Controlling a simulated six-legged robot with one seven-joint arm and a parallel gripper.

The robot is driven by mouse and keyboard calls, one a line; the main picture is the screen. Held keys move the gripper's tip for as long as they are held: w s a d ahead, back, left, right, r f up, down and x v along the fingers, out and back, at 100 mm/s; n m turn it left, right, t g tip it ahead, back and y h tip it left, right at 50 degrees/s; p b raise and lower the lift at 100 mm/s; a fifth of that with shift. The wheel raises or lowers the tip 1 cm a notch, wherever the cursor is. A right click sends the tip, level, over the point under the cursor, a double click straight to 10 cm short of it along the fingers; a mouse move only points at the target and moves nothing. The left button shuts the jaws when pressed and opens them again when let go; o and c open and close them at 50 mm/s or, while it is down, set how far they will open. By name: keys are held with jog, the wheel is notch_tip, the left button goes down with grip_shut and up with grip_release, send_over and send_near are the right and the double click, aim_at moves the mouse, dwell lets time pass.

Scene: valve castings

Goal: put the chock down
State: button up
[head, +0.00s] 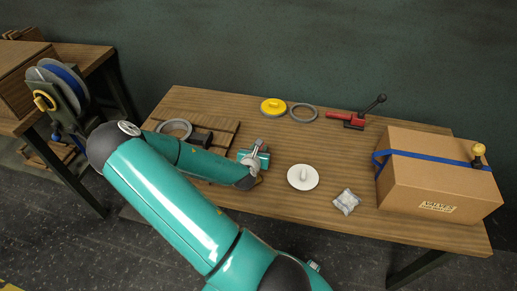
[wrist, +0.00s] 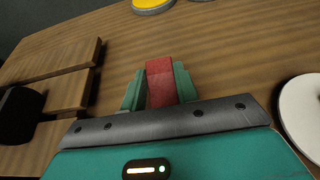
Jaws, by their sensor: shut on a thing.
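The chock (wrist: 160,82) is a red block in the wrist view, held between the two teal fingers of my gripper (wrist: 159,88). My gripper is shut on it. In the head view my gripper (head: 256,157) is over the middle of the wooden table (head: 225,108), just right of a slatted wooden pallet. The chock is hidden or too small to make out in the head view. I cannot tell whether its underside touches the table top.
The slatted pallet (head: 226,127) bears a grey ring (head: 175,123) and a dark block (head: 201,138). A yellow disc (head: 273,106), flat ring (head: 304,107) and red clamp (head: 352,119) lie behind.

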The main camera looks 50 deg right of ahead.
jog(key=shift+f, duration=0.2)
jog(key=o, duration=1.1)
jog(key=shift+a, duration=0.1)
